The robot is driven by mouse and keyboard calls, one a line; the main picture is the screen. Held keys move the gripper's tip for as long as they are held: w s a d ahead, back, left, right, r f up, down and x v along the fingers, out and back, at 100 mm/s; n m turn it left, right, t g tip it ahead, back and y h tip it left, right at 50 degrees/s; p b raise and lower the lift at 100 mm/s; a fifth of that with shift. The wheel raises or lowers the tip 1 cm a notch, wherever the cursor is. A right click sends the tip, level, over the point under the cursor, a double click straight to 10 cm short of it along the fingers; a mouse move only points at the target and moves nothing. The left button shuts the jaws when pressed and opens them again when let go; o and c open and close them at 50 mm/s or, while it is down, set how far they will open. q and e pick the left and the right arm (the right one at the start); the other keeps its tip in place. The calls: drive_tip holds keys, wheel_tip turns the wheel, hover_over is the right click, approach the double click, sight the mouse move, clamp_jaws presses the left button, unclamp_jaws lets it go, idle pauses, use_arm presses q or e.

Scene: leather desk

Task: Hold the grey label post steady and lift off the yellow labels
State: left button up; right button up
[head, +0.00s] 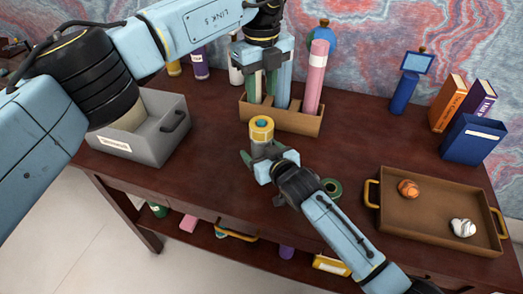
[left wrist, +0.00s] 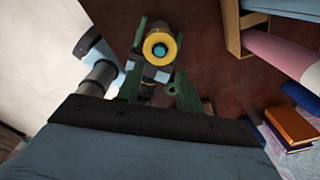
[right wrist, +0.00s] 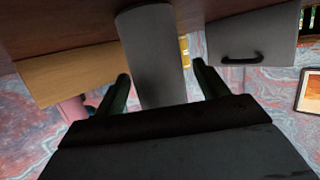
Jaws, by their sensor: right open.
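The grey label post (head: 261,145) stands upright on the desk, with a yellow label (head: 262,125) around its top and a teal tip in the middle. The yellow label shows as a ring in the left wrist view (left wrist: 174,51). My right gripper (head: 262,153) is open low at the post. In the right wrist view the grey post (right wrist: 152,60) stands between its two spread fingers, and I see gaps beside it. My left gripper (head: 262,97) is open and empty, pointing down above and behind the post, in front of the wooden box. The post's foot is hidden.
A wooden box (head: 285,120) with a pink roll (head: 316,75) stands behind the post. A grey bin (head: 150,150) is at left. A brown tray (head: 425,228) with two small objects is at right. A green ring (head: 331,188) lies beside my right arm.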

sight(261, 122)
drive_tip(key=c, duration=1.1)
use_arm(q)
drive_tip(key=o, duration=0.9)
drive_tip(key=shift+s+a+f+m+t, duration=0.1)
drive_tip(key=shift+m+t, duration=0.05)
drive_tip(key=shift+m, duration=0.35)
drive_tip(key=shift+s+a+f+m+t, duration=0.1)
drive_tip(key=shift+m+t, duration=0.05)
drive_tip(key=shift+m, duration=0.35)
drive_tip(key=m, duration=0.1)
drive_tip(key=s+m+t, duration=0.1)
drive_tip(key=m, duration=0.2)
drive_tip(key=shift+s+a+r+m+t+h, duration=0.1)
drive_tip(key=shift+s+a+m+t+h, duration=0.2)
drive_tip(key=shift+t, duration=0.1)
drive_tip(key=f+m, duration=0.1)
drive_tip(key=f, duration=0.2)
drive_tip(key=w+f+m+t, duration=0.1)
drive_tip(key=f+m, duration=0.1)
drive_tip(key=f, duration=0.1)
drive_tip(key=w+d+f+m+h, duration=0.1)
drive_tip(key=f, duration=0.3)
drive_tip(key=shift+m+t, duration=0.3)
drive_tip(key=shift+t, duration=0.1)
